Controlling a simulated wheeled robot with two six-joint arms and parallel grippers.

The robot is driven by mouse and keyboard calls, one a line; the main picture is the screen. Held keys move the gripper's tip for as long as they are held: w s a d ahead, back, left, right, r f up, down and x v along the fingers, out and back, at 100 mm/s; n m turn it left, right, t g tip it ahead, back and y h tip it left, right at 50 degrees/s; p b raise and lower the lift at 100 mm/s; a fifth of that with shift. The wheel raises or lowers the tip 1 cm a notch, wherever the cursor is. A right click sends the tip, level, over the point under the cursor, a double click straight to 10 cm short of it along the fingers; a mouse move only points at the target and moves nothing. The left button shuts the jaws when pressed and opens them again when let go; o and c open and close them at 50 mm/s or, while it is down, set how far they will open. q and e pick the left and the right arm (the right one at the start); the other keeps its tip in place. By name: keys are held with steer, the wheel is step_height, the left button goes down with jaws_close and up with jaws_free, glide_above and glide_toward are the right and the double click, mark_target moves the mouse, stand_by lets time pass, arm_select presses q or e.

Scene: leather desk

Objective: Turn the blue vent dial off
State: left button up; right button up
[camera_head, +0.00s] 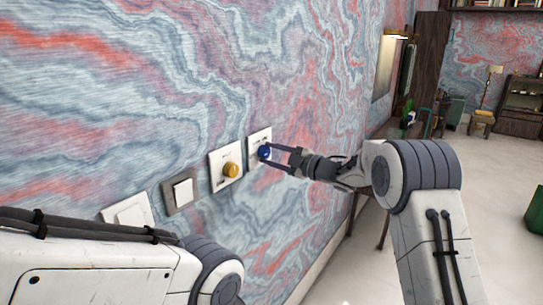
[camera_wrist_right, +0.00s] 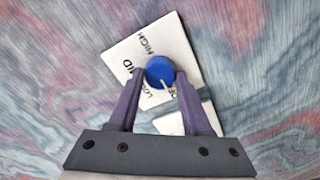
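The blue vent dial (camera_head: 264,152) sits on a white plate (camera_head: 254,138) on the marbled wall. In the right wrist view, the dial (camera_wrist_right: 158,70) has a white pointer aimed downward, between LOW and a partly hidden label. HIGH and MID are also printed on the plate (camera_wrist_right: 122,50). My right gripper (camera_head: 271,156) is at the dial, with one finger on each side. My left gripper is out of view.
A grey-framed switch (camera_head: 183,191) and a white switch (camera_head: 130,211) are further left. My left arm crosses the lower left. Open floor lies to the right.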

steer(key=o, duration=0.4)
steer(key=shift+s+d, duration=0.1)
steer(key=b+v, duration=0.2)
steer(key=v, duration=0.8)
steer(key=shift+s+d+b, duration=0.1)
steer(key=shift+b, duration=0.2)
